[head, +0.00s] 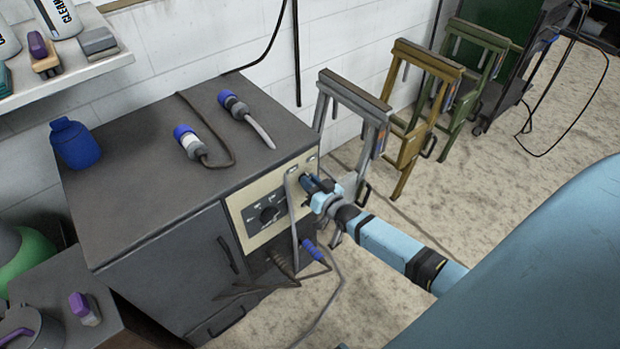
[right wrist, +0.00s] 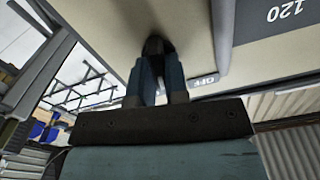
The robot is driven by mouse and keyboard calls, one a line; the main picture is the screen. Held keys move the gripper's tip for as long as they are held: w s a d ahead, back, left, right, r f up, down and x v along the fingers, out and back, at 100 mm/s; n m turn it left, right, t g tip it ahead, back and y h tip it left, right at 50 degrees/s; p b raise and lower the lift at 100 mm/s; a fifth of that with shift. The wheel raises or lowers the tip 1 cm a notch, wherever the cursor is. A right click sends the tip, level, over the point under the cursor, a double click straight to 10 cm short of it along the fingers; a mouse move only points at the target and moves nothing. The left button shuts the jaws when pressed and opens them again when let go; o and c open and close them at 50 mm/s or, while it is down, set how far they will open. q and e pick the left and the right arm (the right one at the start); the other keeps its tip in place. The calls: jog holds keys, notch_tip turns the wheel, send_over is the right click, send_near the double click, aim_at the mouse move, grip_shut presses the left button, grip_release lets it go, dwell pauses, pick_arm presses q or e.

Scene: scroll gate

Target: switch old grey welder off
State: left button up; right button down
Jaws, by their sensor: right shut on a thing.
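The old grey welder (head: 150,160) is a dark grey cabinet with a cream control panel (head: 245,200) on its front. My right gripper (head: 308,182) is at the upper right part of the panel, beside a grey handle bar (head: 292,210). In the right wrist view the fingers (right wrist: 157,80) are shut on a small dark switch knob (right wrist: 155,45). The fingers hide much of the knob, so its setting cannot be read. An OFF label (right wrist: 204,80) is beside the fingers. My left gripper is not in view.
Plugs with blue ends (head: 235,105) and a blue bottle (head: 75,143) stand or lie on the welder's top. Cables (head: 325,270) hang below the panel. Grey, yellow and green folding stands (head: 425,110) are to the right. A wall shelf (head: 70,72) is at upper left.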

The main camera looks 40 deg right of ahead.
jog(key=n, duration=0.3)
jog(key=n+p, duration=0.1)
jog(key=n, duration=0.2)
jog(key=n+p, duration=0.1)
jog(key=n, duration=0.3)
jog(key=shift+a+f, duration=0.1)
jog(key=shift+a, duration=0.2)
jog(key=shift+n, duration=0.4)
jog(key=c, duration=1.1)
grip_release()
jog(key=shift+s, duration=0.1)
jog(key=s, duration=0.9)
jog(key=s+d, duration=0.1)
jog(key=s, duration=0.3)
jog(key=shift+s, duration=0.3)
